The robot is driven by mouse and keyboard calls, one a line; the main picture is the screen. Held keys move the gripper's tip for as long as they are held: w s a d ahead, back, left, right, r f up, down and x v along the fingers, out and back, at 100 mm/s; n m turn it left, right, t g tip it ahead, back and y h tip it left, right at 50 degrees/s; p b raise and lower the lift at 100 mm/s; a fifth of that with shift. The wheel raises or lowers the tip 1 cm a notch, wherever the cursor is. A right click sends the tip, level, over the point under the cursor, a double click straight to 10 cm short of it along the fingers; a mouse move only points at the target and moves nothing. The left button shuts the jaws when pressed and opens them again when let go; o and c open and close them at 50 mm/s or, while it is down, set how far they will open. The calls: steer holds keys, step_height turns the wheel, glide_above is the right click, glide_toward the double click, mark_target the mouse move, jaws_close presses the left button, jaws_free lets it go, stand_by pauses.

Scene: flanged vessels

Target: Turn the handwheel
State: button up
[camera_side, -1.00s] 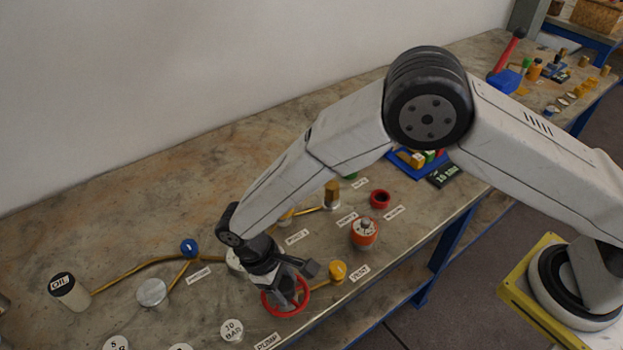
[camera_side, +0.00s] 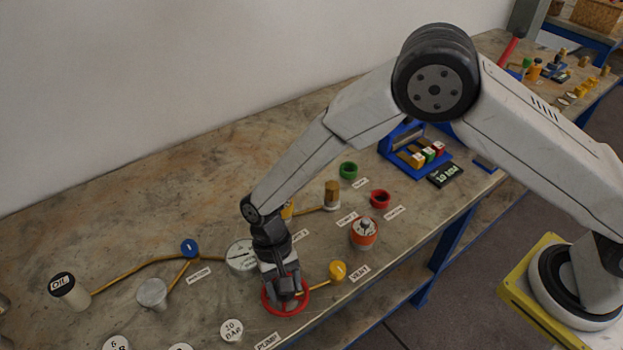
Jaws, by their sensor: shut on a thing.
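The red handwheel (camera_side: 303,304) lies near the front edge of the bench, by the PUMP label (camera_side: 267,342). My gripper (camera_side: 287,299) points down over the wheel and is shut on it. The jaws and wrist hide the wheel's middle and part of its rim, so the exact place of the grip is hard to see.
A round gauge (camera_side: 240,257) is just left of my wrist. A white 10 BAR disc (camera_side: 232,330) lies at front left. Brass pipes run along the bench.

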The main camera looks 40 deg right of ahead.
steer(key=shift+m, duration=0.5)
steer(key=o, duration=1.3)
steer(key=v, duration=0.7)
steer(key=shift+w+d+r, duration=0.1)
steer(key=shift+d+r, duration=0.05)
steer(key=shift+r, duration=0.25)
